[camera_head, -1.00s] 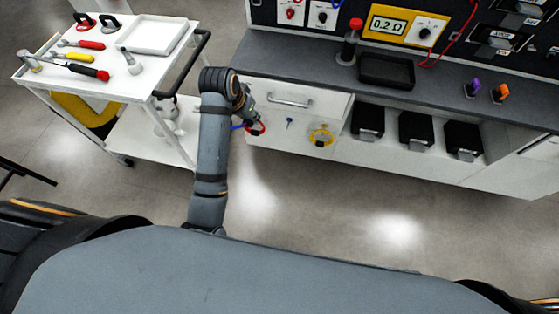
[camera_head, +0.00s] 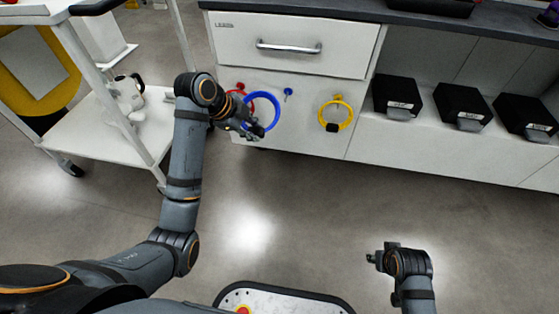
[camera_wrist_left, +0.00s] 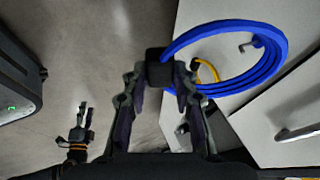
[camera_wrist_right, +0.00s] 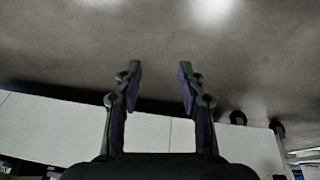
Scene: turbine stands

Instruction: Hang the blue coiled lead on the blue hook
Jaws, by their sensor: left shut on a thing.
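The blue coiled lead (camera_head: 276,109) is a ring with a black block (camera_wrist_left: 158,68), which my left gripper (camera_head: 254,131) grips. In the left wrist view the fingers (camera_wrist_left: 160,88) close on this block, and the ring (camera_wrist_left: 284,58) extends up and right. The blue hook (camera_head: 288,92) is on the white cabinet front, just right of and above the ring in the head view. A small hook shows through the ring in the left wrist view; its colour is unclear there. My right gripper (camera_head: 374,258) is open and empty over the floor, its fingers apart in the right wrist view (camera_wrist_right: 158,78).
A red coil (camera_head: 240,98) hangs left, partly behind my left gripper. A yellow coil (camera_head: 350,112) hangs from a yellow hook on the right. A drawer handle (camera_head: 289,47) projects above. A white trolley (camera_head: 110,130) stands left; the floor in front is clear.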

